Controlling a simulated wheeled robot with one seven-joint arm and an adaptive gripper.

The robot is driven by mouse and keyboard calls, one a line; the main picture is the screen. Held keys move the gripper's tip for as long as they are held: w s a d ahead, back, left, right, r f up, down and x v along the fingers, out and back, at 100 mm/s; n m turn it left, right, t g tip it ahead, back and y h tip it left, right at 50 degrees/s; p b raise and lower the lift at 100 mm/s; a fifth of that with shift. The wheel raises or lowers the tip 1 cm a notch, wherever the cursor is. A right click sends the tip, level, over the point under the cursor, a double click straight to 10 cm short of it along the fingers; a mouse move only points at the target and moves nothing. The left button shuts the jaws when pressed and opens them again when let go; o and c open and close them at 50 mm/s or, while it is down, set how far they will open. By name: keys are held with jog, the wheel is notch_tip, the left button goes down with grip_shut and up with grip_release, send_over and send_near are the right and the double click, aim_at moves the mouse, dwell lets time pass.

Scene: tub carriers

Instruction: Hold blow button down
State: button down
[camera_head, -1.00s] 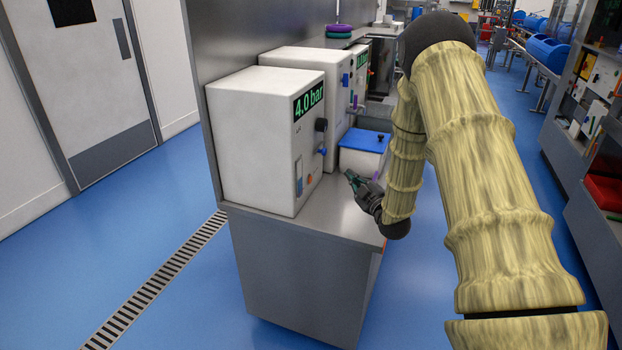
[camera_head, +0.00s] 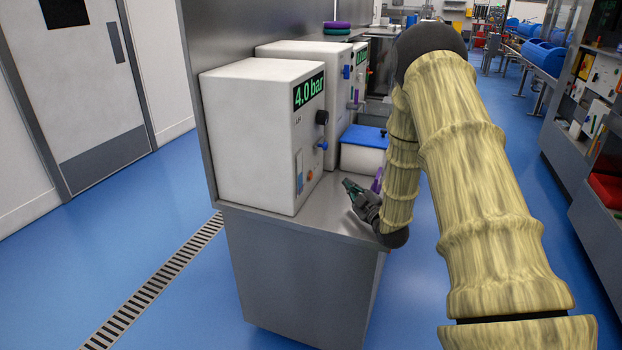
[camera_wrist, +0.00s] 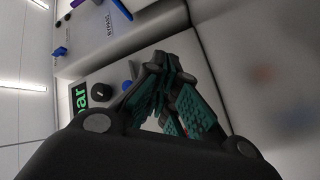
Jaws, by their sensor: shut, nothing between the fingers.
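A white box (camera_head: 250,140) with a green "4.0 bar" display (camera_head: 309,91) stands at the near end of a steel counter. Its right-hand face carries a black knob (camera_head: 322,117), a blue knob (camera_head: 322,145) and a small orange button (camera_head: 310,174). I cannot read a "blow" label. My gripper (camera_head: 348,186) is shut and empty, above the counter to the right of the orange button and apart from it. In the wrist view, the closed fingers with green pads (camera_wrist: 160,70) cover part of the panel. The black knob (camera_wrist: 101,92) and blue knob (camera_wrist: 128,86) show beside them; the orange button is not clear.
The steel counter (camera_head: 345,222) has bare room near my gripper. A white tub with a blue lid (camera_head: 364,135) stands behind the gripper. More white boxes (camera_head: 300,52) stand farther back. Shelving (camera_head: 590,110) lines the right; blue floor lies between.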

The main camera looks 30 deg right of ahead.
aim_at(311, 176)
jog(key=shift+w+a+b, duration=0.3)
jog(key=shift+w+a, duration=1.05)
jog(key=shift+w, duration=0.2)
jog(key=shift+w+a+b, duration=0.3)
jog(key=shift+w+a, duration=1.05)
jog(key=shift+w, duration=0.15)
jog(key=shift+w+a, duration=0.25)
jog(key=shift+w, duration=0.05)
jog(key=shift+w+a, duration=0.1)
jog(key=shift+w, duration=0.05)
jog(key=shift+w+a, duration=0.2)
jog(key=shift+w+a+b, duration=0.3)
jog(key=shift+w, duration=0.05)
dwell(0.7)
dwell(0.5)
jog(key=shift+s+d, duration=0.55)
jog(key=shift+s, duration=0.15)
jog(key=shift+s+d, duration=0.1)
